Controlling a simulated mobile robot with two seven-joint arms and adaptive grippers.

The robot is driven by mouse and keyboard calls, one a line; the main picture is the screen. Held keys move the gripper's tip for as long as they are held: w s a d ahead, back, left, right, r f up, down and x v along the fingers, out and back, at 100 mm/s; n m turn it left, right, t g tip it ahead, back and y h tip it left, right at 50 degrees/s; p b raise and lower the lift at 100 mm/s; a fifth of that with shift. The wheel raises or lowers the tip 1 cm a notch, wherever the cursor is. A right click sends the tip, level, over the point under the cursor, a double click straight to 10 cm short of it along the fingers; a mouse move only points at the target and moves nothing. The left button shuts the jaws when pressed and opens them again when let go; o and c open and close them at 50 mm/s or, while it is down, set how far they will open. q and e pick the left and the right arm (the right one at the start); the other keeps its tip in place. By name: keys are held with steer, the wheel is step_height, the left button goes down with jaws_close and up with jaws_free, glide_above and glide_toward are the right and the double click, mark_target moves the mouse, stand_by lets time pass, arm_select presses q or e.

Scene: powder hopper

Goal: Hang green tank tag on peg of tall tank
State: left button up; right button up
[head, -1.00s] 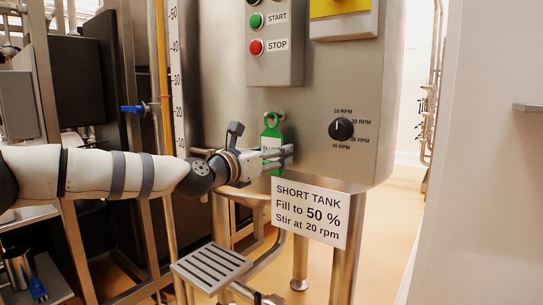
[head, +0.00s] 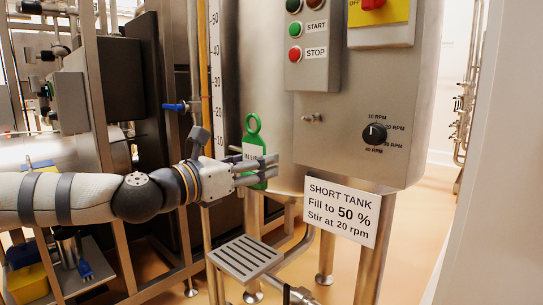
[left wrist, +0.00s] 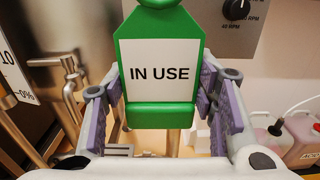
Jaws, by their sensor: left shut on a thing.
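The green tag (head: 254,141) has a ring at its top and a white label. It reads IN USE in the left wrist view (left wrist: 160,48). My left gripper (head: 264,170) is shut on the tag's lower part, with a finger at each side, and holds it upright in the air. A bare metal peg (head: 311,118) juts from the control panel to the right of the tag, apart from its ring. The sign below this panel reads SHORT TANK (head: 341,213). I cannot make out a tall tank or its peg. My right gripper is not in view.
The panel has START and STOP buttons (head: 295,54), a speed knob (head: 374,134) and a red switch on yellow (head: 373,8). A slotted metal plate (head: 245,258) lies below my gripper. Pipes and dark equipment crowd the left. Orange floor shows at right.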

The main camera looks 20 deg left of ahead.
mark_target(253, 158)
arm_select(q)
steer(key=shift+s, duration=0.15)
steer(key=shift+r, duration=0.5)
steer(key=shift+v, duration=3.75)
